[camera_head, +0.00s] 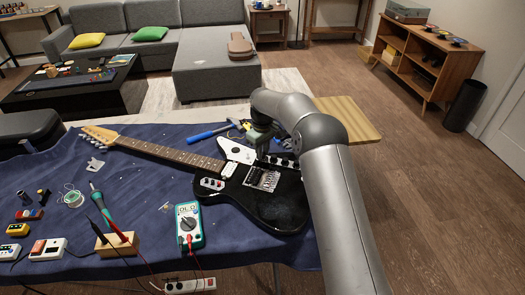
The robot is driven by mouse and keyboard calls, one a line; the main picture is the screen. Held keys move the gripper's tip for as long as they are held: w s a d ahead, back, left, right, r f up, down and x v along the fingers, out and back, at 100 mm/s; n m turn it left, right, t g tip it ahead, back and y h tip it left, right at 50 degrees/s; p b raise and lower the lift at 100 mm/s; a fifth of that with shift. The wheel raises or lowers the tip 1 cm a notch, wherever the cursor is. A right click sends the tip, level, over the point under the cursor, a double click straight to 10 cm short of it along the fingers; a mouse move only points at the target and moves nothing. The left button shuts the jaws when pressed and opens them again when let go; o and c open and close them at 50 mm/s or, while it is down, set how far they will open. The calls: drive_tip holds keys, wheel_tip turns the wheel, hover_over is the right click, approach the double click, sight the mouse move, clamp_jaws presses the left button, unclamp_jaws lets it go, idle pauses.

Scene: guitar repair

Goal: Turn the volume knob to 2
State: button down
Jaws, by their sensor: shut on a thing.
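The black electric guitar (275,212) lies on the blue cloth (145,208), its neck pointing to the upper left. It has a white pickguard (238,152) and a metal bridge (263,180). My gripper (262,154) points down at the guitar's upper edge, beside the pickguard. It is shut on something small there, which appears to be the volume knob. The knob and its marks are hidden by my gripper and too small to read. A light strip with dark spots (284,161) shows just right of my fingers.
Blue-handled tools (205,133) lie behind the guitar neck. A teal multimeter (189,226) lies left of the body, with leads running to the front. A wooden block with probes (117,243) and a solder spool (73,198) are farther left. My arm covers the right side.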

drive_tip(key=shift+n, duration=0.8)
drive_tip(key=c, duration=1.3)
unclamp_jaws()
drive_tip(key=shift+o, duration=0.2)
wheel_tip(320, 180, up, 18)
drive_tip(key=shift+f, duration=0.25)
